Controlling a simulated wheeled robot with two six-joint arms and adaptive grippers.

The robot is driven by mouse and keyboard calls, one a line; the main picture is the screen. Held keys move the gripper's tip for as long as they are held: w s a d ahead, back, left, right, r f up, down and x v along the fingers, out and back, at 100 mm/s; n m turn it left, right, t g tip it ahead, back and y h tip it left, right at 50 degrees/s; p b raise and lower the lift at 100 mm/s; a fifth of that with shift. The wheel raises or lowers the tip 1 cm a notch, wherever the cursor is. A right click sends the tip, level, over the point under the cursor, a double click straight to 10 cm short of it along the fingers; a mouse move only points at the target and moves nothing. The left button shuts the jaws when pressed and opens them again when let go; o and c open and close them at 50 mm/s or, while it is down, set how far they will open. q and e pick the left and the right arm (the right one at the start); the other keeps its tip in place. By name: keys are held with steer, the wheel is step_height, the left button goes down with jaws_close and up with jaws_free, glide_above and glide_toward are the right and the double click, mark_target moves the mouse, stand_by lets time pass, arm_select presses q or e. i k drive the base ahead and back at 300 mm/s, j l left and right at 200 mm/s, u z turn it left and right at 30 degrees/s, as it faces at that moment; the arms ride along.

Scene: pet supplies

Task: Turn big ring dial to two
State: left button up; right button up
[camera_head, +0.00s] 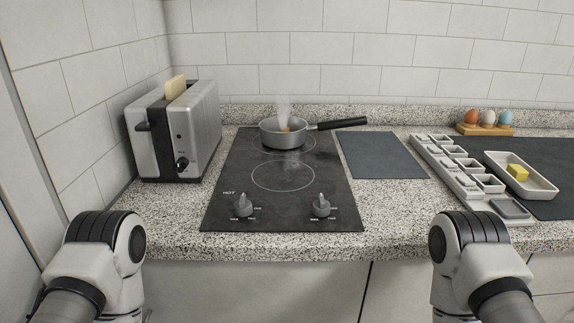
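A black cooktop (222,190) is set into the speckled counter. One ring (283,176) is bare at its front; another ring lies at the back, partly under a steaming grey pan (284,142). Two grey knobs stand on the cooktop's front edge, a left dial (243,205) and a right dial (321,205). Both pointers face roughly away from me. The markings around them are too small to read, and I cannot tell which dial serves the big ring. Only links of my arms show at the lower left and lower right; both grippers are out of view.
A steel toaster (174,132) with bread (176,88) stands left of the cooktop. The pan's black handle (343,123) points right. To the right are a dark mat (381,156), a grey sectioned tray (455,155), a butter dish (528,186) and eggs on a stand (484,130). The counter front is clear.

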mark_target(321, 207)
steer(key=k+z, duration=0.2)
steer(key=z, duration=0.15)
steer(key=k+z, duration=0.2)
steer(key=z, duration=0.15)
steer(key=k+l+z, duration=0.15)
steer(key=z, duration=0.2)
